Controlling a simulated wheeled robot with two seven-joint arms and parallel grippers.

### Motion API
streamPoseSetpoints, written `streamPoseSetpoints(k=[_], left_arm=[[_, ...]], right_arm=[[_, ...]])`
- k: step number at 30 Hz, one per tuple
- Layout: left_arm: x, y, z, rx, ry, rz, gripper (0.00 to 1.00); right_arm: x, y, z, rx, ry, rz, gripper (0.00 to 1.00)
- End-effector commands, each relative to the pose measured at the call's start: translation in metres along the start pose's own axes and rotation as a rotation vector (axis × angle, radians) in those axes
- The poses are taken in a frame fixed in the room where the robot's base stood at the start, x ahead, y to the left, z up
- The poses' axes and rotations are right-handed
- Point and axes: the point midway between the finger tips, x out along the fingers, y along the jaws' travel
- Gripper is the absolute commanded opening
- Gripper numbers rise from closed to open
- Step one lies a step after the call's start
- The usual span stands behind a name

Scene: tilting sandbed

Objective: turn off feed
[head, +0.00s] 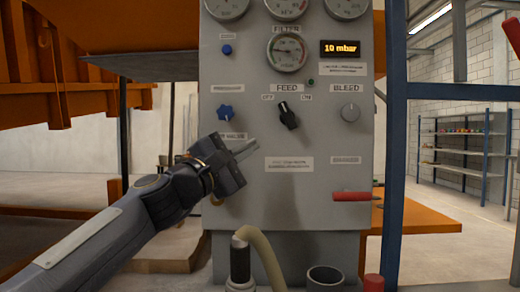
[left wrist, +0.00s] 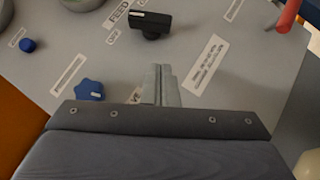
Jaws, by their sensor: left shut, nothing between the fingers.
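The black feed knob (head: 288,115) sits on the grey panel under the FEED label, between two small position labels. Its pointer is tilted, with its upper end toward the upper left. It also shows in the left wrist view (left wrist: 150,22) at the top, just beyond my fingertips. My left gripper (head: 246,149) is shut and empty, below and left of the knob in the head view, apart from it. The shut fingers (left wrist: 161,83) show in the middle of the left wrist view. My right gripper is not in view.
A blue star knob (head: 225,113) is left of the feed knob, and a grey bleed knob (head: 350,112) is right. A red lever (head: 352,196) sticks out lower right. A display (head: 341,48) reads 10 mbar. A hose (head: 262,254) and a cup (head: 325,278) stand below the panel.

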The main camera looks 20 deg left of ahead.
Motion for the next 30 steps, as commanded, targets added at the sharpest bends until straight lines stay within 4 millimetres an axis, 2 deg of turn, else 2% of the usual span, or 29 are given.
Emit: streamPoseSetpoints(k=[1, 3, 9, 30], left_arm=[[-0.013, 0.0, -0.003, 0.004, 0.006, 0.003, 0.0], [-0.025, 0.001, -0.002, 0.003, 0.004, 0.003, 0.0], [-0.048, 0.003, -0.001, 0.002, 0.004, 0.001, 0.0], [-0.052, 0.003, -0.001, 0.001, 0.003, 0.0, 0.0]], right_arm=[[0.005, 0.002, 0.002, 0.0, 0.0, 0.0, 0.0], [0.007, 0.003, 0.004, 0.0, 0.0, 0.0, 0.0], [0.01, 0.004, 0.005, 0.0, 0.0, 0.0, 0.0], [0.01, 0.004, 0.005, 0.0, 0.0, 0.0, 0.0]])
